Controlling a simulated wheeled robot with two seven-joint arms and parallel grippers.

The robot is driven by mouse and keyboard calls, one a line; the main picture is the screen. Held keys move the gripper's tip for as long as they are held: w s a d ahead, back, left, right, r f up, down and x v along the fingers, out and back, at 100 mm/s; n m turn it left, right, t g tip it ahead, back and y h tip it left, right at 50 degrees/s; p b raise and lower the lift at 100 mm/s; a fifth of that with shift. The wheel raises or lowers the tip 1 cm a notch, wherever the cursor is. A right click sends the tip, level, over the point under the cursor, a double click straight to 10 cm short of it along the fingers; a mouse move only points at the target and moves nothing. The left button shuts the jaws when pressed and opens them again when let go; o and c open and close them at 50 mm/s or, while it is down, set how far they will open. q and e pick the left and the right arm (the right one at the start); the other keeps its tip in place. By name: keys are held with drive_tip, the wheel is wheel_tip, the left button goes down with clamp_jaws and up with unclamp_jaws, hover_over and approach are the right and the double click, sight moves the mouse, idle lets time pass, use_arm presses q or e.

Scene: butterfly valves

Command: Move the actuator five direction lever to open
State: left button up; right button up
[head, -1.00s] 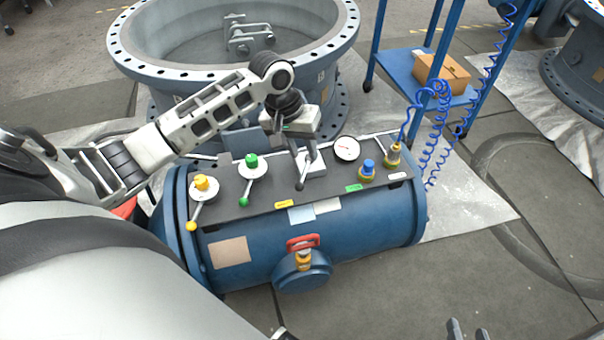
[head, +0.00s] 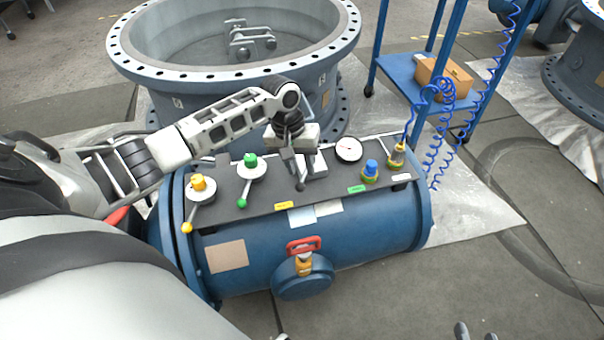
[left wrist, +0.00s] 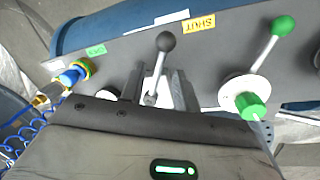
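The lever (head: 300,187), with a dark ball knob, stands on the dark panel of the blue cylinder (head: 345,240). In the left wrist view, the lever (left wrist: 166,42) has its knob beside a yellow SHUT label (left wrist: 198,24); a green label (left wrist: 96,50) lies further left. In the head view these are the yellow label (head: 284,206) and green label (head: 357,189). My left gripper (left wrist: 158,88) is open, its fingers on either side of the lever's stem with gaps visible. It partly hides the lever's base. My right gripper (head: 474,332) shows only its parted fingertips at the bottom edge.
Left of the lever are a green-knobbed lever (head: 250,162) and a yellow-knobbed lever (head: 199,184). A red-handled valve (head: 303,245) is in front.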

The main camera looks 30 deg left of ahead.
sight(305, 172)
use_arm(q)
drive_tip(key=shift+w+d+f, duration=0.1)
drive_tip(key=shift+d+f, duration=0.1)
drive_tip(key=shift+f, duration=0.95)
clamp_jaws()
